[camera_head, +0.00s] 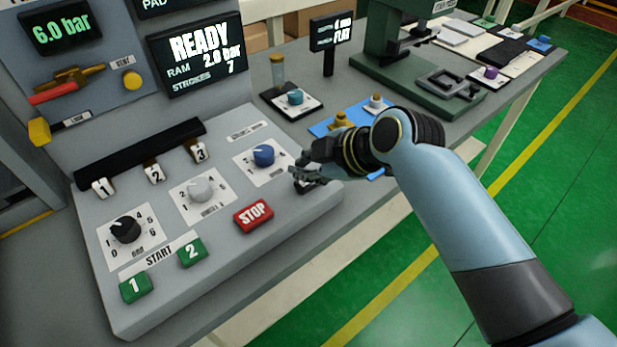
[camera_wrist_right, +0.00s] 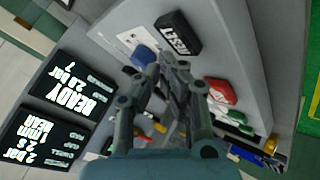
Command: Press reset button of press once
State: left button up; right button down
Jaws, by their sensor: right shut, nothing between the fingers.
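The press's control panel (camera_head: 222,225) fills the left and middle of the head view. The dark reset button (camera_wrist_right: 178,35) shows in the right wrist view, just past my fingertips. In the head view it is mostly hidden by my gripper. My right gripper (camera_head: 303,177) is shut and empty, with its tips close over the panel's right end, at the button's place. In the right wrist view the gripper's fingertips (camera_wrist_right: 168,62) lie near the button; I cannot tell whether they touch it. My left gripper is not in view.
A red STOP button (camera_head: 253,215) and a blue knob (camera_head: 263,155) are near my right gripper. Green START buttons (camera_head: 136,287) and more knobs are farther left. The display (camera_head: 196,55) reads READY, 2.0 bar, strokes 7. A green machine (camera_head: 420,75) stands behind.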

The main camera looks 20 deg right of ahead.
jog(key=shift+f, duration=0.1)
dwell(0.7)
jog(key=shift+f, duration=0.35)
jog(key=shift+f+b, duration=0.5)
dwell(0.7)
jog(key=shift+r, duration=0.1)
jog(key=shift+r+p, duration=0.85)
jog(key=shift+p, duration=0.15)
notch_tip(320, 180, up, 5)
jog(key=p, duration=0.5)
jog(key=shift+r, duration=0.1)
